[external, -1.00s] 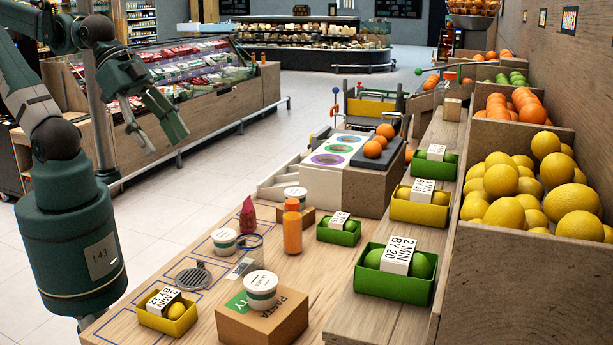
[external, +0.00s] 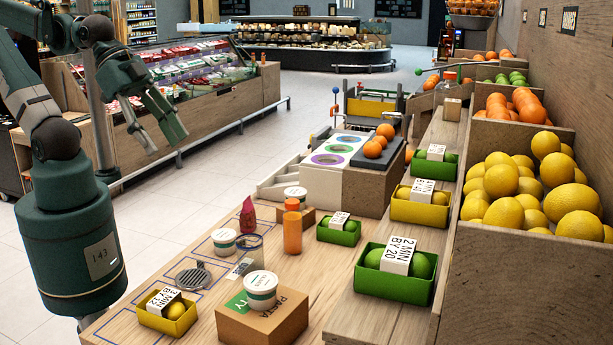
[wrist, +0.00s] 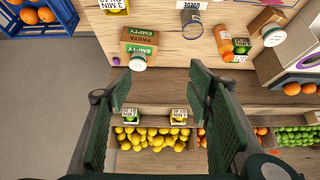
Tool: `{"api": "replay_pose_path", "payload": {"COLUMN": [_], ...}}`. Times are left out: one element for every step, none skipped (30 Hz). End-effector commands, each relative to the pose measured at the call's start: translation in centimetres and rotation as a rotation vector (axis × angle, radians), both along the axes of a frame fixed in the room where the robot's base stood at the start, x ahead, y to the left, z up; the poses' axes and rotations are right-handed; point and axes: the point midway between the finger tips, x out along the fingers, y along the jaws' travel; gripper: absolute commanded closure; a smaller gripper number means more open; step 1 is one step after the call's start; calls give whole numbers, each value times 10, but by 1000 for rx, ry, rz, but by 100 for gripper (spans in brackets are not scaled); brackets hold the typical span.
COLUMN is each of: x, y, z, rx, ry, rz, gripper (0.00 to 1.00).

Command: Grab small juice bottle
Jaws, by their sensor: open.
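An orange bottle (external: 292,232) with an orange cap stands upright on the wooden table, near its middle. I take it to be the small juice bottle. It also shows in the wrist view (wrist: 223,38), at the upper right beside a green tray. My gripper (external: 163,143) is raised at the upper left in the external view, well apart from the bottle. Its two fingers are spread with nothing between them, as the wrist view shows too (wrist: 160,88).
A pasta box (external: 262,318) with a white tub (external: 261,287) on top stands in front of the bottle. A red pointed item (external: 248,216) is at its left and a green tray (external: 338,233) at its right. A lemon crate (external: 520,240) rises at far right.

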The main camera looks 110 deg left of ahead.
Motion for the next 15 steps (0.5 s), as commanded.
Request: {"api": "replay_pose_path", "payload": {"x": [0, 0, 0, 0, 0, 0, 1, 1, 2, 3, 4, 6, 8, 10, 12], "y": [0, 0, 0, 0, 0, 0, 1, 1, 2, 2, 3, 4, 5, 6, 8], "z": [0, 0, 0, 0, 0, 0, 0, 0, 0, 0, 0, 0, 0, 0, 0], "rx": [0, 0, 0, 0, 1, 3, 4, 5, 9, 13, 17, 24, 31, 38, 49], "ry": [0, 0, 0, 0, 0, 1, 2, 3, 5, 7, 10, 13, 17, 21, 28], "rz": [0, 0, 0, 0, -1, -2, -3, -6, -9, -13, -17, -26, -32, -40, -52], "gripper": [49, 49, 49, 49, 49, 49, 49, 49, 49, 49, 49, 49, 49, 49, 49]}}
